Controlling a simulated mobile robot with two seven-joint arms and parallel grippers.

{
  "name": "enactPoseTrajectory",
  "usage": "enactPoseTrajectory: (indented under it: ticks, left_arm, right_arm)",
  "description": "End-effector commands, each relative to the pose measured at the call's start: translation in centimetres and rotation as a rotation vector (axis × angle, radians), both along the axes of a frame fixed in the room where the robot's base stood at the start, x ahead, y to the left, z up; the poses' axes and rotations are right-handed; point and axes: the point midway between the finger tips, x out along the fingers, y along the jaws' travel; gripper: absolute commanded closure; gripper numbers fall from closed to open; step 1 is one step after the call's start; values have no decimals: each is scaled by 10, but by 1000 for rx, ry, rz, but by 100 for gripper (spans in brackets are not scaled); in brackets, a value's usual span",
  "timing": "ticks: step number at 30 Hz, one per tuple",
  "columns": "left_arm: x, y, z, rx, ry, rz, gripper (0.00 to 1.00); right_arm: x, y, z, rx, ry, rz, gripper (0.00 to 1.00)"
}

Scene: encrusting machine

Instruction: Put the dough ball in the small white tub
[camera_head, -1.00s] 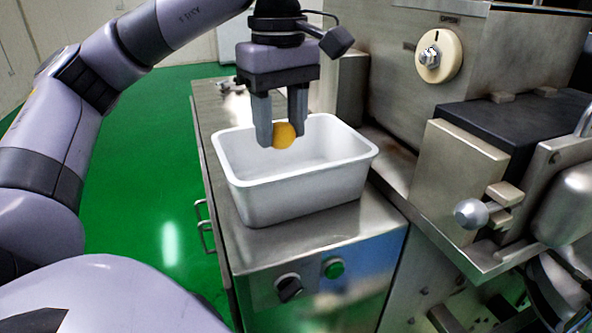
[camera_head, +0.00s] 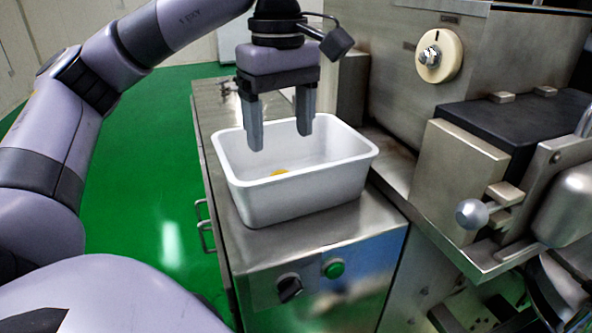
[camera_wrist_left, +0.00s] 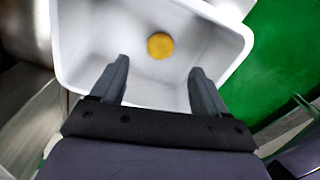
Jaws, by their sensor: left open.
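The small white tub (camera_head: 300,199) stands on the steel cabinet top in the head view. The yellow-orange dough ball (camera_head: 280,172) lies inside it, mostly hidden by the tub's near wall. In the left wrist view the dough ball (camera_wrist_left: 160,46) rests on the tub's floor, inside the tub's walls (camera_wrist_left: 88,62). My left gripper (camera_head: 280,142) is open and empty, pointing down over the tub's opening, with its fingers apart above the ball. My right gripper is not in view.
The steel cabinet (camera_head: 320,240) carries a black knob (camera_head: 289,288) and a green button (camera_head: 333,268). The steel machine (camera_head: 470,150) with a ball-ended lever (camera_head: 472,213) stands close at the right. Green floor (camera_head: 140,170) is clear at the left.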

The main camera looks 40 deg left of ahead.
Motion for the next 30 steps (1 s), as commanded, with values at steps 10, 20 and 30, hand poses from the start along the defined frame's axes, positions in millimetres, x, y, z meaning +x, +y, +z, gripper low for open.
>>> enactPoseTrajectory:
  ticks: [10, 20, 30]
  left_arm:
    - [0, 0, 31, 1, -5, 1, 25]
    - [0, 0, 60, 0, -3, 1, 25]
    - [0, 0, 68, 0, -1, 1, 25]
  right_arm:
    - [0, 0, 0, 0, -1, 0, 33]
    - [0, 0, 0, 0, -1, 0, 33]
    - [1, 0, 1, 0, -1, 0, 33]
